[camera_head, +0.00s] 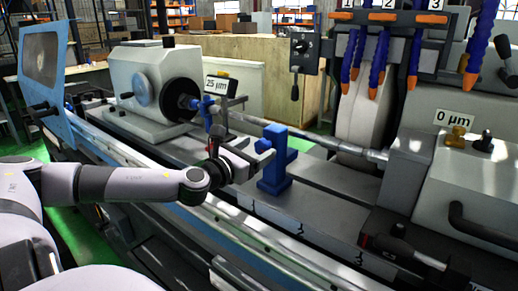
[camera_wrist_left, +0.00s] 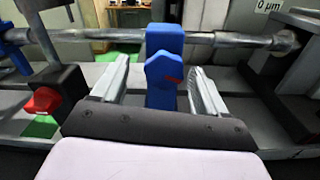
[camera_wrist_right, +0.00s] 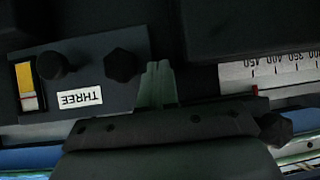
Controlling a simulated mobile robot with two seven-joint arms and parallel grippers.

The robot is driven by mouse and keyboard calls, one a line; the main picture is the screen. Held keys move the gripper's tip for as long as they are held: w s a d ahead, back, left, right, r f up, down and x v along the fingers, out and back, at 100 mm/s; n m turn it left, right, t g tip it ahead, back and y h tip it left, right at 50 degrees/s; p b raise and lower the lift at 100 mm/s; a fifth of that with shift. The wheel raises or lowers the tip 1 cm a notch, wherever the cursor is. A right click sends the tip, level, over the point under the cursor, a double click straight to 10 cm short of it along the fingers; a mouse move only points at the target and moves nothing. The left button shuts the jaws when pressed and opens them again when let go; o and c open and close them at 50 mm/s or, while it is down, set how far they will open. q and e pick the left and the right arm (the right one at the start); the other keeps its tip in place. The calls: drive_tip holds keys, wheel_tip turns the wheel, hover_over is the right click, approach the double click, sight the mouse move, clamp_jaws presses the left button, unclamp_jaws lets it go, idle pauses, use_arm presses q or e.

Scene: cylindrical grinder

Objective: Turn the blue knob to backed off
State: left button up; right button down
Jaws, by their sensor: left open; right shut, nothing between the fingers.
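The blue knob (camera_wrist_left: 162,82) has a pointed top and a red mark on its right side. It sits in front of a blue upright block (camera_wrist_left: 165,38) beside the long bar. In the head view the blue block (camera_head: 275,165) stands on the machine bed. My left gripper (camera_head: 255,155) is open beside that block; in the left wrist view its fingers (camera_wrist_left: 158,88) lie on either side of the knob, with gaps visible. My right gripper (camera_wrist_right: 158,75) is shut and empty, near a dark panel labelled THREE.
The long bar (camera_head: 265,127) runs from the headstock (camera_head: 150,85) past the grinding wheel (camera_head: 365,110). A "25 µm" sign (camera_head: 221,86) and a "0 µm" sign (camera_head: 454,117) stand along it. A red knob (camera_wrist_left: 42,101) lies left of my left gripper. A scale (camera_wrist_right: 270,72) shows near my right gripper.

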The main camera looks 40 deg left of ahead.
use_arm(q)
drive_tip(key=shift+w+d, duration=0.15)
drive_tip(key=shift+w, duration=0.5)
drive_tip(key=c, duration=1.1)
